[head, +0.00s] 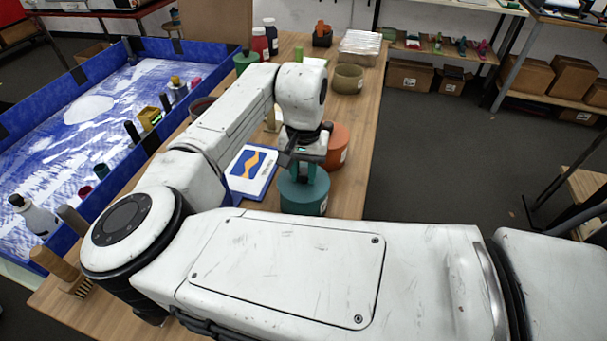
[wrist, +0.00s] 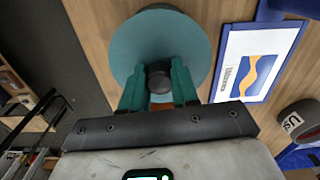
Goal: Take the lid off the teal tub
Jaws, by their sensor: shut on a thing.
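The teal tub (head: 303,209) stands on the wooden table near its right edge. Its round teal lid (head: 319,184) appears to sit on top; I cannot tell whether there is a gap beneath it. My gripper (head: 300,170) points down over the lid. In the wrist view, the lid (wrist: 190,40) is a broad teal disc with a dark knob (wrist: 160,79) in its middle. The teal fingers of my gripper (wrist: 159,84) are closed on either side of this knob. The tub's wall is mostly hidden under the lid in the wrist view.
An orange-red tub (head: 338,147) stands just behind the teal tub. A blue-framed picture card (head: 250,170) lies to the left; it also shows in the wrist view (wrist: 232,70). An olive tub (head: 347,79) is farther back. A blue-walled tray (head: 95,68) fills the left side.

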